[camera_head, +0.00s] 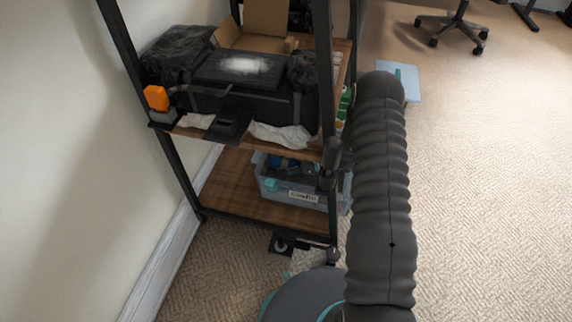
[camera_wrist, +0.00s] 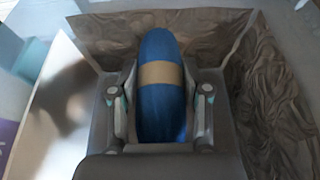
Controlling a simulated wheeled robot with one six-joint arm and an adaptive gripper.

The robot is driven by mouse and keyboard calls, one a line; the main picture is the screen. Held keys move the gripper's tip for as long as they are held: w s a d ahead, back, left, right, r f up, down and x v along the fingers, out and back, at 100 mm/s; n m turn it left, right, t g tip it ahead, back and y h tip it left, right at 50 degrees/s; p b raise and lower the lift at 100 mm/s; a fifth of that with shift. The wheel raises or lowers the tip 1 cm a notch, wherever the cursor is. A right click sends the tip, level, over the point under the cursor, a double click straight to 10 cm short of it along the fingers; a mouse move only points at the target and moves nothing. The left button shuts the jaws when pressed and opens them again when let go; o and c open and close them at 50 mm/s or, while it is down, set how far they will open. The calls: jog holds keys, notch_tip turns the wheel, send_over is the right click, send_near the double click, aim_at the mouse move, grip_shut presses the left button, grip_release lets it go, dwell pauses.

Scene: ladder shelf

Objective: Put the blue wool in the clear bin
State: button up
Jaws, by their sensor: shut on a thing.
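The blue wool (camera_wrist: 158,48) is a long rounded skein with a tan paper band around its middle. In the wrist view it stands between the two fingers of my gripper (camera_wrist: 160,100), which is shut on it. Brown crinkled surfaces lie behind and to the right of the wool. A translucent bin with a white label (camera_head: 304,195) sits on the lower wooden shelf in the head view, with dark and blue items inside. My gripper and the wool cannot be made out in the head view, where my arm covers much of the shelf's right side.
The ladder shelf's upper board carries a black case (camera_head: 240,70), an open cardboard box (camera_head: 265,20), dark bags and an orange-topped item (camera_head: 156,97). A pale blue box (camera_head: 409,82) shows behind my arm. Carpet on the right is clear. A wheeled chair (camera_head: 455,27) stands far back.

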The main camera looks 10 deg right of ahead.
jog(key=shift+f+b, duration=0.5)
jog(key=shift+f, duration=0.1)
jog(key=o, duration=1.1)
jog(key=shift+o, duration=0.2)
